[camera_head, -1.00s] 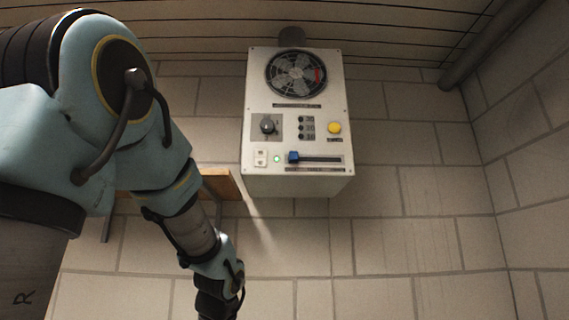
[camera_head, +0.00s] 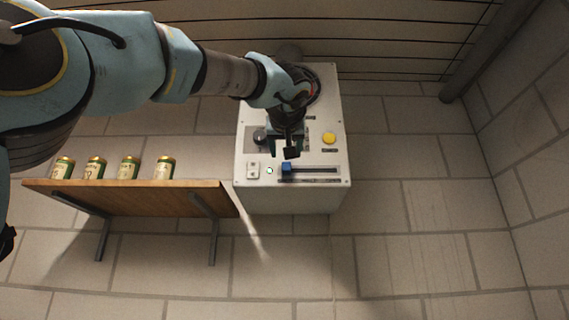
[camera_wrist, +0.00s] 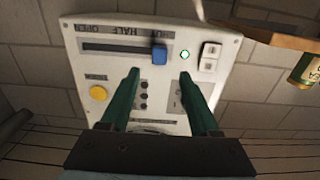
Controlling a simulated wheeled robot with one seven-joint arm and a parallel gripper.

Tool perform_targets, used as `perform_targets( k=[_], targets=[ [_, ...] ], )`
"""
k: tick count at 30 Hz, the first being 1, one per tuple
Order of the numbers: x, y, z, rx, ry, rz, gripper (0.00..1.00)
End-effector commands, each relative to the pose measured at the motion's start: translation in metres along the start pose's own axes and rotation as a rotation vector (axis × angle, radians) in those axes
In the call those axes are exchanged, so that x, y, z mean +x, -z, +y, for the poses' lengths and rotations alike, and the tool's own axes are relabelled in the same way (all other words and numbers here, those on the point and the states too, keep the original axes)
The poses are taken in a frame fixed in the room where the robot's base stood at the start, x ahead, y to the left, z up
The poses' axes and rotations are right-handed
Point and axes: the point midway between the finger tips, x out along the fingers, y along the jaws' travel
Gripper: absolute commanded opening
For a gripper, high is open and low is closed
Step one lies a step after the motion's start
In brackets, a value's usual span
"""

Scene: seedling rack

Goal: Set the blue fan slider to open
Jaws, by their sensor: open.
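The blue fan slider (camera_head: 287,168) sits at the left end of its dark horizontal slot on the white control panel (camera_head: 244,205). In the wrist view, turned round, the blue slider (camera_wrist: 159,54) is at the slot's right end, by the SHUT lettering; HALF and OPEN lie further left. My gripper (camera_head: 290,150) is in front of the panel, just above the slider in the head view. In the wrist view its two green fingers (camera_wrist: 159,77) are open and empty, with the slider just beyond and between their tips. I cannot tell whether they touch the panel.
A wooden shelf (camera_head: 150,196) with several cans stands left. The wall right is clear.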

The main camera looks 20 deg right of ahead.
Motion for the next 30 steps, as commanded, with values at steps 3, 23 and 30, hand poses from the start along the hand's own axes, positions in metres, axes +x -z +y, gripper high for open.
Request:
perform_targets(
  k=[3,23,30],
  targets=[
    [0.024,0.004,0.001,0.004,0.001,-0.004,0.62],
    [0.082,-0.001,0.000,0.002,-0.001,-0.002,0.62],
    [0.081,-0.001,0.000,0.002,-0.001,-0.002,0.46]
  ],
)
